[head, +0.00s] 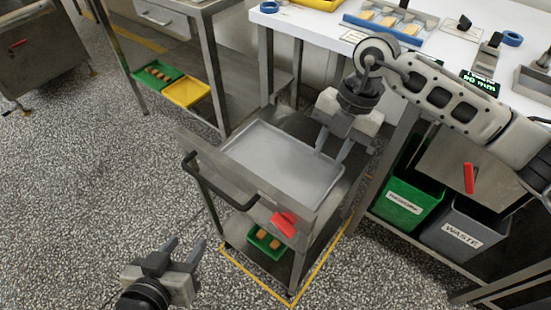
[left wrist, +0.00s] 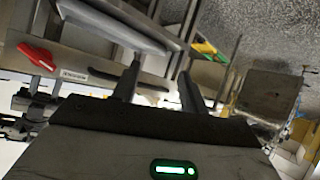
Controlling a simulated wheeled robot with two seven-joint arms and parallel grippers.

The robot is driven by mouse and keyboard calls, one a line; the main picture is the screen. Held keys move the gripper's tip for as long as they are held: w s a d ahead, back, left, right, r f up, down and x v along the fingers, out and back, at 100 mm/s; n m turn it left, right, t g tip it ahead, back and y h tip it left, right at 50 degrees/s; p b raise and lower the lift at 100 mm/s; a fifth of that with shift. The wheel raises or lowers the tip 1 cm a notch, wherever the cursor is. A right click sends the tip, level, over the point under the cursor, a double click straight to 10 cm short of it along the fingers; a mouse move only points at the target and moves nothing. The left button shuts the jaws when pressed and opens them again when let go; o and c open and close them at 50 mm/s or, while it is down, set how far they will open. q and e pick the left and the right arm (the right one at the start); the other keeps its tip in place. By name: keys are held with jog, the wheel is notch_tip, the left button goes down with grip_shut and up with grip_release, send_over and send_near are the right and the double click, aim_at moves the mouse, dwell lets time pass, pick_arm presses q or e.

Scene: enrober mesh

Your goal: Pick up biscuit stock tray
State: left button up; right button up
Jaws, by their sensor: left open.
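A small green tray with several biscuits (head: 249,243) is on the lower shelf of a steel trolley. Another green tray with biscuits (head: 146,79) is on a shelf at the upper left, beside a yellow tray (head: 186,92). I cannot tell which is the stock tray. A large, empty grey tray (head: 285,160) lies on the trolley's top. My left gripper (head: 187,243) is open and empty, left of the trolley; its fingers also show in the left wrist view (left wrist: 158,88). My right gripper (head: 331,155) has its fingers apart over the grey tray's right end; contact is unclear.
The trolley has a black handle (head: 222,196) and a red part (head: 284,223); yellow floor tape surrounds it. A white worktop (head: 300,28) carries tools and a blue tray. A green bin (head: 408,203) and a grey waste bin (head: 463,228) stand at right. Floor at left is clear.

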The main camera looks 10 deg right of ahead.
jog(key=w+d+m+h, duration=0.1)
jog(key=w+d+h, duration=0.1)
jog(key=w+d, duration=0.15)
jog(key=b, duration=0.1)
send_over(327, 190)
jog(key=d, duration=0.1)
notch_tip(327, 190, down, 10)
jog(key=shift+t, duration=0.3)
jog(key=shift+a+f+b, duration=0.2)
jog(key=shift+f+b, duration=0.05)
jog(key=shift+f, duration=1.2)
jog(key=shift+a+f+b, duration=0.2)
jog(key=shift+f, duration=1.2)
grip_shut()
